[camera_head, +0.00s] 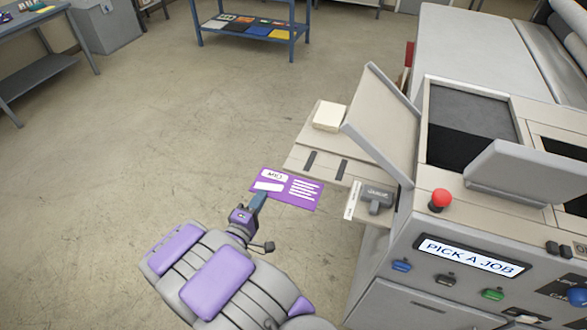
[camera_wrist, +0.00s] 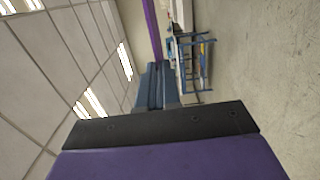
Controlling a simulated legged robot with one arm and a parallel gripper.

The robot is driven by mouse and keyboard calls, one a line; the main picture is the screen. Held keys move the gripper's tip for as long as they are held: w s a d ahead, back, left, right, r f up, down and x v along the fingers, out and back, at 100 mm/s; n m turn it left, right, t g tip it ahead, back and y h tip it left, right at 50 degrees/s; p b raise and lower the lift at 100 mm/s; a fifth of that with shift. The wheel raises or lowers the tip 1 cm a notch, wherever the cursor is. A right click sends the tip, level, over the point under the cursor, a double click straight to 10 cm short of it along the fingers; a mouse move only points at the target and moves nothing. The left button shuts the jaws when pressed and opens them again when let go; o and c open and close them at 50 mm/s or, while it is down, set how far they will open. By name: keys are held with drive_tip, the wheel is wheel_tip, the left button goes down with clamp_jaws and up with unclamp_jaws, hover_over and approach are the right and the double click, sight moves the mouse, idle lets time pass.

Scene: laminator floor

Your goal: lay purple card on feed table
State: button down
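The purple card (camera_head: 306,193) with white print is in the head view, left of the laminator, held out level or nearly so. My gripper (camera_head: 259,199) is shut on its near left edge. The feed table (camera_head: 319,150) is the beige shelf on the laminator's left side, with two dark strips. The card shows in front of the feed table's near edge; I cannot tell whether they touch. In the wrist view a thin purple edge (camera_wrist: 152,28) shows at the top, likely the card seen edge-on, above the gripper's dark fingers (camera_wrist: 158,85).
A cream block (camera_head: 329,116) sits on the feed table. A grey clamp-like part marked with text (camera_head: 376,198) is at its right. The laminator (camera_head: 470,230) has a raised panel, red button and "PICK A JOB" display. A blue table (camera_head: 252,30) with cards stands behind.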

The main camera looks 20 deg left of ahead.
sight(280, 180)
drive_tip(key=w+d, duration=0.1)
drive_tip(key=w, duration=0.1)
drive_tip(key=w+d+b, duration=0.1)
drive_tip(key=w, duration=0.2)
drive_tip(key=w+d, duration=0.1)
drive_tip(key=w, duration=0.2)
drive_tip(key=shift+w+d+f, duration=0.15)
drive_tip(key=shift+d+f, duration=0.05)
drive_tip(key=w+f, duration=0.1)
drive_tip(key=w+f+b, duration=0.1)
drive_tip(key=w, duration=0.1)
drive_tip(key=w+f+b, duration=0.1)
drive_tip(key=w, duration=0.1)
drive_tip(key=shift+w+f, duration=0.2)
drive_tip(key=shift+f, duration=0.15)
drive_tip(key=shift+d+f+b, duration=0.2)
drive_tip(key=shift+b, duration=0.1)
drive_tip(key=c, duration=1.8)
unclamp_jaws()
drive_tip(key=shift+a, duration=0.35)
drive_tip(key=o, duration=0.4)
drive_tip(key=shift+a+f, duration=0.1)
drive_tip(key=shift+o, duration=0.2)
drive_tip(key=shift+d, duration=0.2)
